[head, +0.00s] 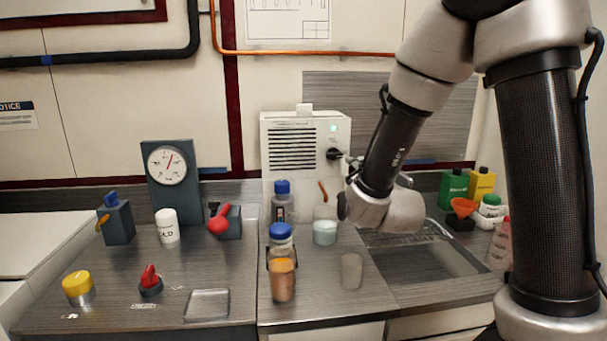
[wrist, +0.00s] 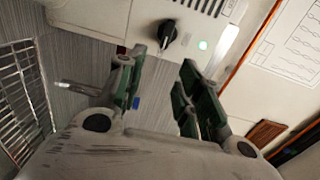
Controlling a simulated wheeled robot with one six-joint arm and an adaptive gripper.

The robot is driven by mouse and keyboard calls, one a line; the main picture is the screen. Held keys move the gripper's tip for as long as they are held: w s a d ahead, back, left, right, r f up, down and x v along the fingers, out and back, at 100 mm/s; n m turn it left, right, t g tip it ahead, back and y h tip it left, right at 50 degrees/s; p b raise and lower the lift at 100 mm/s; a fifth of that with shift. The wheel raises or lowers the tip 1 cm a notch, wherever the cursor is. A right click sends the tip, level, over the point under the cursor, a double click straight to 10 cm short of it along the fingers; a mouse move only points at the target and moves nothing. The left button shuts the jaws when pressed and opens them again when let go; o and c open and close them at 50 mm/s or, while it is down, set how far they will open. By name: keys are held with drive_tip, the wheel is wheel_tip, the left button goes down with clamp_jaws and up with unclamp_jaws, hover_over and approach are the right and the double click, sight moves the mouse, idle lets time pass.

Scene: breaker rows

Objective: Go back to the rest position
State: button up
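My arm reaches in from the upper right in the head view, its wrist end (head: 385,208) above the counter by the sink. My gripper (wrist: 163,62) shows in the wrist view with its two dark green-padded fingers apart and nothing between them. It faces the white wall unit (head: 305,150), whose black knob (wrist: 166,33) and green lamp (wrist: 203,45) lie beyond the fingertips. The knob also shows in the head view (head: 333,154). In the head view the fingers are mostly hidden by my wrist, and I cannot tell their gap to the unit.
Blue-capped bottles (head: 281,232), an orange-filled beaker (head: 282,280) and a pale-blue-filled beaker (head: 325,228) stand left of my wrist. The sink (head: 430,262) lies right. Green (head: 453,190) and yellow (head: 481,186) containers stand behind it. Switches and a gauge (head: 167,165) occupy the left counter.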

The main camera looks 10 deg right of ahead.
drive_tip(key=s+d+n+g, duration=0.4)
drive_tip(key=s+n, duration=0.2)
drive_tip(key=s, duration=0.4)
drive_tip(key=s+d+r+n+g, duration=0.1)
drive_tip(key=s+d+n+g, duration=0.3)
drive_tip(key=s, duration=0.6)
drive_tip(key=s+d+n+g, duration=0.4)
drive_tip(key=s+n, duration=0.3)
drive_tip(key=s, duration=0.4)
drive_tip(key=shift+r+n+g, duration=0.15)
drive_tip(key=shift+n+g, duration=0.25)
drive_tip(key=shift+g, duration=0.2)
drive_tip(key=shift+s+d, duration=0.1)
